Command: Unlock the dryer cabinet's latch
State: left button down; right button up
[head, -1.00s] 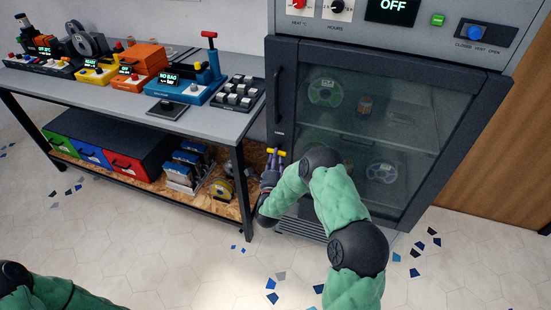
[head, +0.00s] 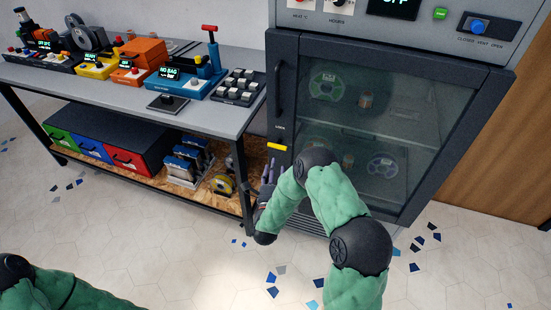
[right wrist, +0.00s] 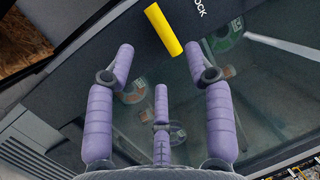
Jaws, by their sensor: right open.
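The dryer cabinet (head: 288,180) has a dark-framed glass door. Its latch (head: 278,146) is a small yellow bar low on the left of the door frame, lying roughly crosswise below a small label. In the right wrist view the yellow latch (right wrist: 163,30) shows beside lettering that ends in "OCK". My right gripper (head: 271,172), with purple fingers, is just below the latch, apart from it. In the right wrist view the gripper (right wrist: 160,62) is open and empty, with the latch beyond its fingertips. My left gripper is out of view.
A black vertical door handle (head: 279,88) is above the latch. A grey workbench (head: 225,112) with devices stands close on the left, its leg beside my right gripper. Spools show behind the glass. The tiled floor in front has free room.

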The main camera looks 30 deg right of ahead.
jog(key=shift+v, duration=2.3)
jog(key=s+a+f+n+g+y+p, duration=0.35)
jog(key=a+f+n+g+y, duration=0.25)
jog(key=a+f+n+y, duration=0.6)
jog(key=s+a+f+n+g+y+p, duration=0.1)
jog(key=s+a+n+g, duration=0.1)
jog(key=s, duration=0.3)
jog(key=s+a+f+n+g+y+p, duration=0.1)
jog(key=s+a+f+n+g, duration=0.1)
jog(key=s, duration=0.3)
jog(key=shift+a+f+n+g+p, duration=0.35)
jog(key=shift+a+n+g, duration=0.3)
jog(key=shift+n, duration=0.25)
jog(key=s+a+n+g, duration=0.1)
jog(key=s, duration=0.2)
jog(key=s+a+n+g+y, duration=0.1)
jog(key=s+n+g, duration=0.1)
jog(key=s, duration=0.2)
jog(key=s+a+r+n+g+y+p, duration=0.1)
jog(key=s, duration=0.3)
jog(key=shift+a+n+g, duration=0.25)
jog(key=shift+a+n, duration=0.15)
jog(key=shift+c, duration=0.3)
